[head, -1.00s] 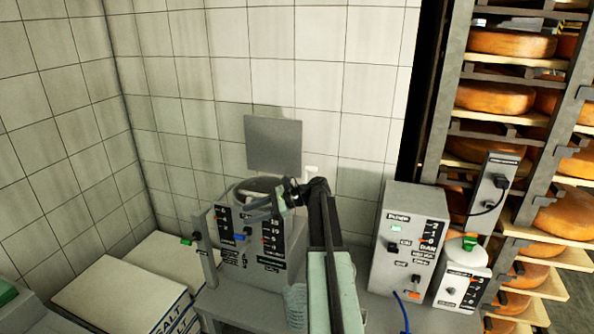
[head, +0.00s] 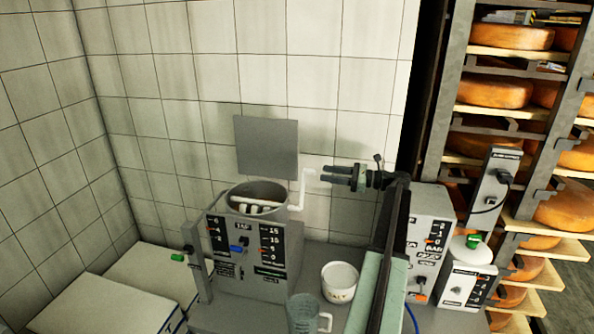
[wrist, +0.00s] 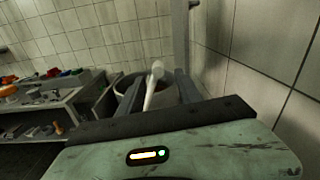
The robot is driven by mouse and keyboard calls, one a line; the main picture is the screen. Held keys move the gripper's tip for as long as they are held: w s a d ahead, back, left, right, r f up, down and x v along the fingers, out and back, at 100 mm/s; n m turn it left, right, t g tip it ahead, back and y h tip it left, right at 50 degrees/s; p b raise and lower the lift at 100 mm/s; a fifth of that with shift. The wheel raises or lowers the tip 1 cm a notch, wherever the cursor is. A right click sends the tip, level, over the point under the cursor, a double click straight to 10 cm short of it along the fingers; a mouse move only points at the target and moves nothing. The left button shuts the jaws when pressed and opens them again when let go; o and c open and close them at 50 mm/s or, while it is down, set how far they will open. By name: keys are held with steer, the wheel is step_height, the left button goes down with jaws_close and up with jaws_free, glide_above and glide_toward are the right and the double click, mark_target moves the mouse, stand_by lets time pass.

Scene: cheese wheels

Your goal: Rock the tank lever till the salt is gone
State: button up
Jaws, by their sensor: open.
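The grey tank (head: 240,272) stands on the bench, with number scales on its front and a round open top (head: 258,190). White pieces show inside the opening. A green-tipped lever (head: 178,258) sticks out at its left side, by a grey post. A blue knob (head: 237,248) is on its front. My gripper (head: 324,175) is open and empty, right of the tank and above the bench, pointing left. It is apart from both the lever and the knob. In the wrist view a white pipe (wrist: 153,88) appears between the fingers, with a round vessel behind it.
A white bent pipe (head: 302,190) rises beside the tank, close to my fingertips. A grey control box (head: 432,235) is right of my arm. Salt boxes (head: 105,305) lie left; cheese shelves (head: 510,147) are right.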

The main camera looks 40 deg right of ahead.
mark_target(307, 171)
steer(key=x, duration=0.8)
steer(key=shift+w+a, duration=0.3)
steer(key=shift+s, duration=0.1)
jaws_close()
steer(key=shift+r, duration=0.1)
stand_by(0.7)
